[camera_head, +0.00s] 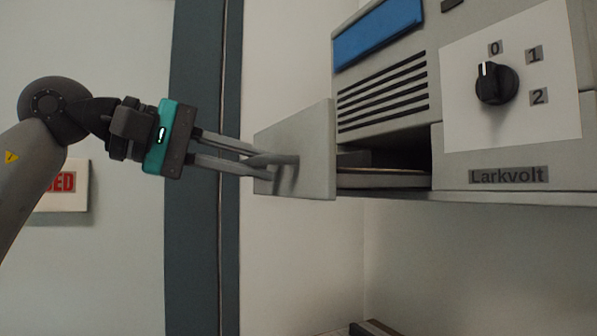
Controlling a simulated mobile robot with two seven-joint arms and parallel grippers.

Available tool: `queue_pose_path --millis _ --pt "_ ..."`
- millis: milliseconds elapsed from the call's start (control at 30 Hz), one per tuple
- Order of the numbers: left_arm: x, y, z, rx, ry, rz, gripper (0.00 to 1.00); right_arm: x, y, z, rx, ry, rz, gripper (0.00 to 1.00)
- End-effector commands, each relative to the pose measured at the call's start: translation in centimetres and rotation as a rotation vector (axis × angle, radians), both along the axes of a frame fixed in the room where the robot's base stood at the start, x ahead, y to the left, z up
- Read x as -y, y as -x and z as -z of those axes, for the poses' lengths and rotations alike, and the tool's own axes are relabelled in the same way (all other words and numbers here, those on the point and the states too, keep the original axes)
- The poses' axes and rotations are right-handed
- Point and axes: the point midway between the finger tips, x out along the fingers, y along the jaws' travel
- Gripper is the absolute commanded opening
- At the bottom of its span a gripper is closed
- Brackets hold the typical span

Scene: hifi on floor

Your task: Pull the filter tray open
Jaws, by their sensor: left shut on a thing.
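The filter tray (318,152) sticks out to the left from the lower part of a grey wall-mounted unit (500,190) marked Larkvolt. Its flat front panel stands well clear of the housing. The tray's side rail and the dark slot behind it show. My left gripper (283,160) comes in from the left and is shut at the front panel, on the tray's handle. The handle is largely hidden between the fingers. My right gripper is not in view.
The unit has a black dial (496,84) pointing near 0, vent slots (383,92) and a blue panel (378,32). A sign with red letters (66,183) is on the wall behind my left arm. The space below the tray is clear.

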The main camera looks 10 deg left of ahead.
Motion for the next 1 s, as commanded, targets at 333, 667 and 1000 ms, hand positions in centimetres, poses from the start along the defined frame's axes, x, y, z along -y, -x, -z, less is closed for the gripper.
queue_pose_path --millis 333,667,1000 --pt "-3.8 2.7 0.0 -0.001 0.000 -0.001 0.00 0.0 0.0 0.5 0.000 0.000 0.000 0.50" --pt "-4.3 3.1 0.0 -0.001 -0.001 0.001 0.00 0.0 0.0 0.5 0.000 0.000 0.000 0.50" --pt "-4.3 3.1 0.0 -0.001 0.001 0.001 0.33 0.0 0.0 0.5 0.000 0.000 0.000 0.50"
